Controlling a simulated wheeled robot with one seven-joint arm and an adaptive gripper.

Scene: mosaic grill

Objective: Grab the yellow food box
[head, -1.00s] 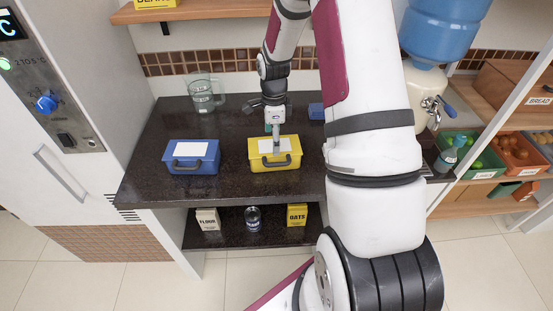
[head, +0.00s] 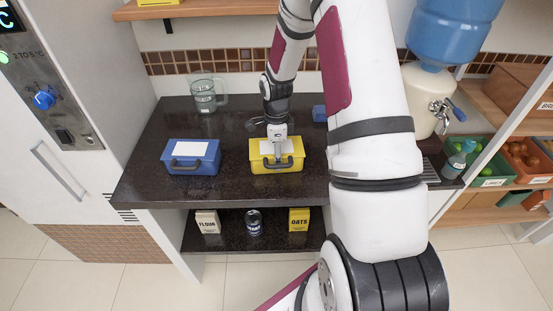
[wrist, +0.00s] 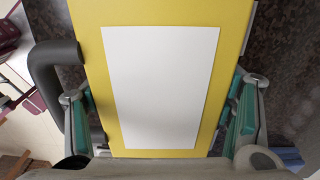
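The yellow food box (head: 288,168) sits upright on the dark counter, with a white label on its lid and a dark handle on its front. My gripper (head: 278,157) is directly above it, pointing down, low over the lid. In the wrist view, the yellow box (wrist: 235,20) fills the middle, with its handle at the left. My gripper (wrist: 163,110) has its teal-padded fingers spread wide, one along each long edge of the lid. The fingers are very close to the edges; I cannot tell whether they touch. The lower finger ends are not clearly visible.
A blue box (head: 190,167) stands left of the yellow one on the dark counter (head: 150,140). A glass pitcher (head: 204,96) is at the back. Another blue item (head: 319,113) is behind, partly hidden by my arm. Flour, a can and oats (head: 299,219) stand on the shelf below.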

